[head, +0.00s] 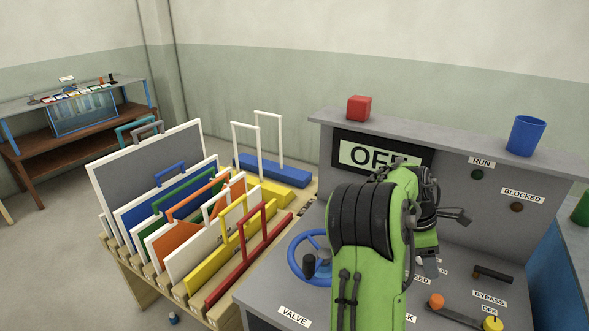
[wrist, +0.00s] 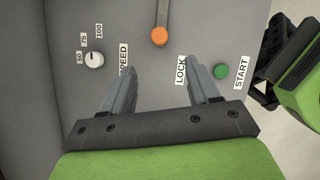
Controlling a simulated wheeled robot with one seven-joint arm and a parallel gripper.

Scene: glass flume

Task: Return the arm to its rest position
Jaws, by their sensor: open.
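My green arm reaches over the grey control desk (head: 270,300) in the head view. My gripper (wrist: 163,75) shows in the wrist view with its two grey fingers apart and nothing between them. In the head view the gripper (head: 430,265) is partly hidden behind my arm. In the wrist view the fingers point at the desk panel, between the SPEED label (wrist: 124,58) and the LOCK label (wrist: 181,70). An orange knob (wrist: 160,36) lies beyond the fingertips. I cannot tell whether the fingers touch the panel.
A blue valve wheel (head: 297,262) stands left of my arm. A lever (head: 492,274) and a yellow knob (head: 492,323) are at the right. A red cube (head: 359,108) and blue cup (head: 525,136) stand on the upper ledge. A rack of coloured panels (head: 150,285) fills the left.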

